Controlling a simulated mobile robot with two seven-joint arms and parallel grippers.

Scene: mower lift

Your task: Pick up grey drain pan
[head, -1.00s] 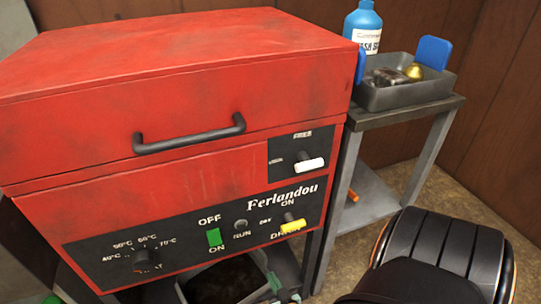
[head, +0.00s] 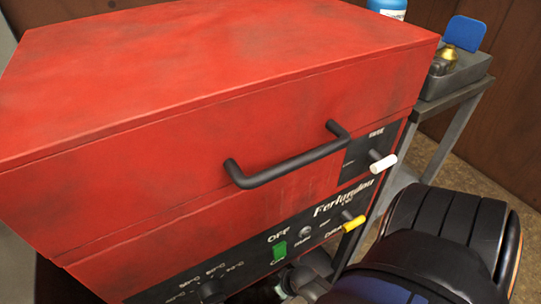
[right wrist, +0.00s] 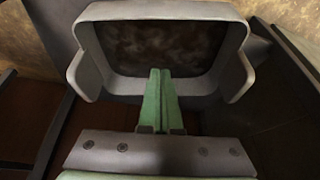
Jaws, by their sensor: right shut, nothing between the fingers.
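The grey drain pan (right wrist: 93,77) fills the upper middle of the right wrist view. It is a wide, open pan with raised side walls and a dark, mottled inside. My right gripper (right wrist: 160,72) has green fingers shut together with nothing between them. The fingertips overlap the pan's near edge in the picture; I cannot tell whether they touch it. In the head view the pan is out of sight below the red machine (head: 200,110). My left gripper is not in view.
The red machine has a black lid handle (head: 290,165), a white knob (head: 383,163), a yellow knob (head: 354,223) and a green switch (head: 279,250).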

